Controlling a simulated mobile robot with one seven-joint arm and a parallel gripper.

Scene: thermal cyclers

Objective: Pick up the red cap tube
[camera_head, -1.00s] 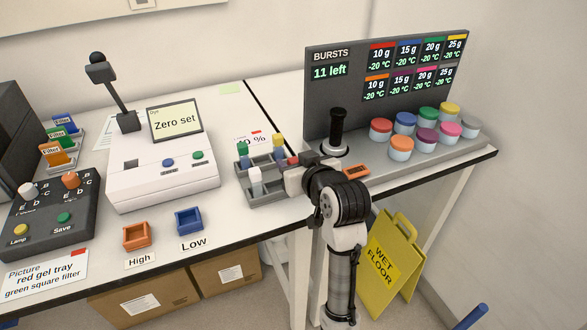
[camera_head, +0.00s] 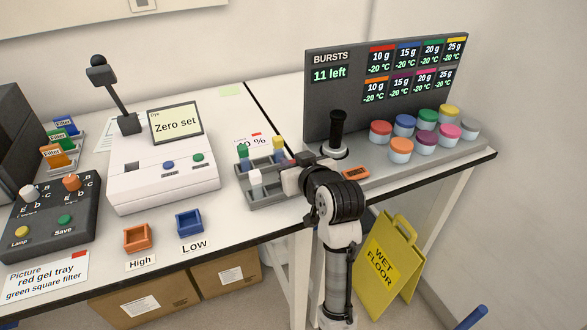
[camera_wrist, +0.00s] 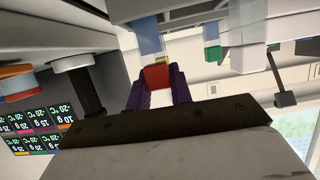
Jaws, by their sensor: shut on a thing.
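The red cap tube (camera_wrist: 157,77) shows its cap between the two purple fingers of my gripper (camera_wrist: 158,88) in the wrist view. The gripper is shut on the cap. The tube's body is mostly hidden, so I cannot tell whether it is clear of the grey rack (camera_wrist: 190,14). In the head view my gripper (camera_head: 285,166) is at the right side of the rack (camera_head: 262,198). The red cap is hard to make out there beside the fingers.
Tubes with green (camera_head: 242,151), yellow (camera_head: 278,143) and white (camera_head: 256,177) tops stand in the rack close to my gripper. A black-handled post (camera_head: 337,130) and several coloured jars (camera_head: 426,117) stand to the right. The white Zero set device (camera_head: 160,180) is left.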

